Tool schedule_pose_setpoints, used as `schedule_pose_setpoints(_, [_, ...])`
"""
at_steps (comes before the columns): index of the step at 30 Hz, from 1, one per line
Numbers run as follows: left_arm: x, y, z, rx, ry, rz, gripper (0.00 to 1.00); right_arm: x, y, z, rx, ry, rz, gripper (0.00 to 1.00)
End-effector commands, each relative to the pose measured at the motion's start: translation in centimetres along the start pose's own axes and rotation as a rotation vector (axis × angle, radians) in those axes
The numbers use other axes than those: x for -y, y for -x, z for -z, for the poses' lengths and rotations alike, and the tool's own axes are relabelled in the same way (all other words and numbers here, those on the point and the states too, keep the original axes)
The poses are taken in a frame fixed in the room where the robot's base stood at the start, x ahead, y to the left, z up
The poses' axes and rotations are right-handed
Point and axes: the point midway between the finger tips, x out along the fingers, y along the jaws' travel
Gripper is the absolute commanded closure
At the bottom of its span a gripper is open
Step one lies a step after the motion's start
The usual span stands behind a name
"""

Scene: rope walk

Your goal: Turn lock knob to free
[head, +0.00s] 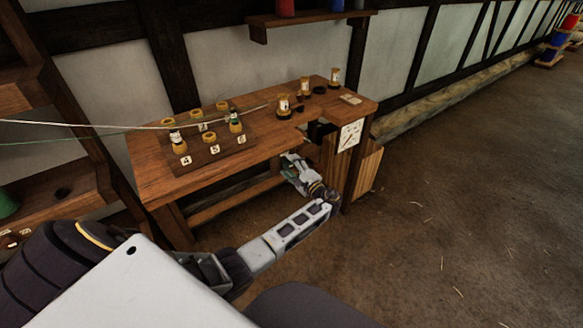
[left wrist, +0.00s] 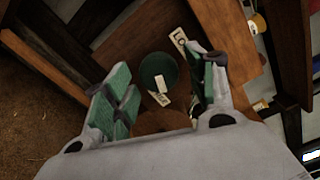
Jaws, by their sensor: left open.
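In the left wrist view a round dark green knob (left wrist: 157,69) with a white mark on it sits on a brown wooden face, and I take it as the lock knob. Two small pale labels lie beside it, one above right (left wrist: 179,39) and one just below (left wrist: 161,99); I cannot read them surely. My left gripper (left wrist: 163,83) is open, its green-padded fingers on either side of the knob in the picture, with no clear contact. In the head view my left gripper (head: 291,164) is at the bench's front edge, and I cannot make out the knob there.
The wooden bench (head: 160,179) carries a dark board (head: 228,152) with several yellow spools and numbered tags. Pale and green cords run to it from the left. A white card (head: 349,135) hangs at the bench's right end. Open floor (head: 460,220) lies to the right.

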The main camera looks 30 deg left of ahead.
Motion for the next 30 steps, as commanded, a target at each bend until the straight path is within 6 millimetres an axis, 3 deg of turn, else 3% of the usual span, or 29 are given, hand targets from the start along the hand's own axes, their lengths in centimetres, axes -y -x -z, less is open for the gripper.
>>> schedule_pose_setpoints(8, [0.0, 1.6, 0.0, -0.001, 0.0, 0.0, 0.44, 0.1, 0.0, -0.1, 0.002, 0.0, 0.001, 0.6])
schedule_pose_setpoints(30, [0.0, 11.2, 0.1, -0.002, -0.001, 0.0, 0.44, 0.1, 0.0, -0.1, 0.003, 0.0, 0.001, 0.6])
